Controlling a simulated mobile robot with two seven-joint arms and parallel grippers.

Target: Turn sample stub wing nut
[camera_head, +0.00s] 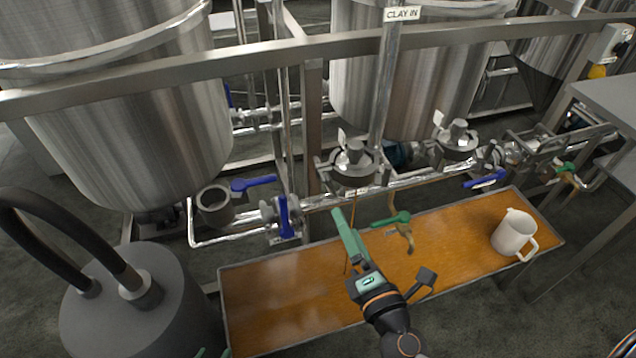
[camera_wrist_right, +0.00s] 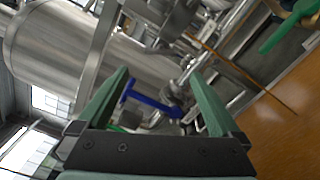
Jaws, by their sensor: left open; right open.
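My right gripper (camera_head: 340,215) is over the brown tray, its green fingers pointing toward the pipework. In the right wrist view it (camera_wrist_right: 160,75) is open and empty, with a blue-handled valve (camera_wrist_right: 150,102) seen beyond and between the fingers. Only small green tips of my left gripper (camera_head: 212,353) show at the bottom edge. A green-handled brass valve (camera_head: 404,232) hangs over the tray, right of the right gripper; its green handle also shows in the right wrist view (camera_wrist_right: 285,32). Clamped fittings (camera_head: 352,165) and (camera_head: 457,140) sit on the pipe behind. I cannot make out the wing nut.
The brown-surfaced tray (camera_head: 268,262) has a white jug (camera_head: 513,234) at its right end. A thin brown line (camera_head: 352,220) runs down toward the tray. Steel tanks (camera_head: 130,130), a rail (camera_head: 250,62) and blue-handled valves (camera_head: 284,215) stand behind. A grey drum with hoses (camera_head: 140,320) is at left.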

